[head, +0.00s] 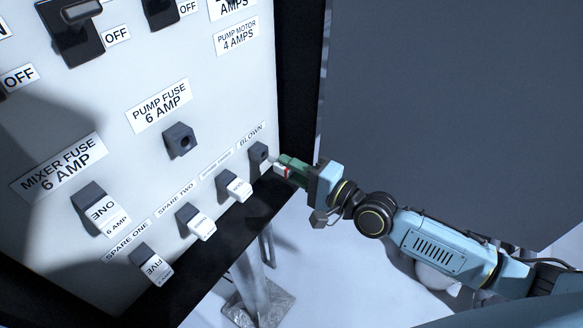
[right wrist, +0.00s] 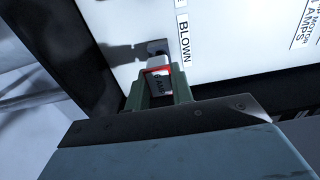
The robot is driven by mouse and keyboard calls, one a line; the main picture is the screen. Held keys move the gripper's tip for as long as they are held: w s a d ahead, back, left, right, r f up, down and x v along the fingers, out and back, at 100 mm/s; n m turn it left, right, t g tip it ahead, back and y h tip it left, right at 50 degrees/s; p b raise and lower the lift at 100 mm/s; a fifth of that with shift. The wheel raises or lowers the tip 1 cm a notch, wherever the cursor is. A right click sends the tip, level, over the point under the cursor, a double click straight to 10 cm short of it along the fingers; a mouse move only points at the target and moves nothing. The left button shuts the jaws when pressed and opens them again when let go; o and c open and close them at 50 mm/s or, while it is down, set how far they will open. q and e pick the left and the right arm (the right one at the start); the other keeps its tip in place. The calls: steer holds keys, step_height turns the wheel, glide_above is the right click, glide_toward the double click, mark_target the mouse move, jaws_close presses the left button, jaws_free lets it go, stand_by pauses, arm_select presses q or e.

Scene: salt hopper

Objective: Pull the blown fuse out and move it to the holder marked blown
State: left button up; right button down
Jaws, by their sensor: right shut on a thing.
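My right gripper (head: 284,168) is shut on a white fuse (head: 281,170) with a red band. In the right wrist view the fuse (right wrist: 158,78) sits between the green fingers, its far end pointing at the panel. The dark holder marked BLOWN (head: 258,153) is just left of the fuse in the head view, its socket facing out and empty. The holder also shows beyond the fuse in the right wrist view (right wrist: 157,47). A small gap seems to separate them. The PUMP FUSE holder (head: 180,140) is empty. My left gripper is not in view.
The MIXER FUSE holder (head: 88,197) has a fuse in it. Fuses also sit in the SPARE ONE holder (head: 142,253), the SPARE TWO holder (head: 186,212) and another holder (head: 226,177) beside BLOWN. A black frame edge (head: 297,100) borders the panel close by on the right.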

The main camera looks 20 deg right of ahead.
steer(key=shift+x, duration=1.8)
steer(key=c, duration=1.1)
jaws_free()
steer(key=shift+c, duration=0.2)
steer(key=shift+o, duration=0.4)
steer(key=o, duration=0.4)
steer(key=shift+s+d, duration=0.1)
steer(key=shift+v, duration=2.9)
steer(key=shift+s, duration=0.1)
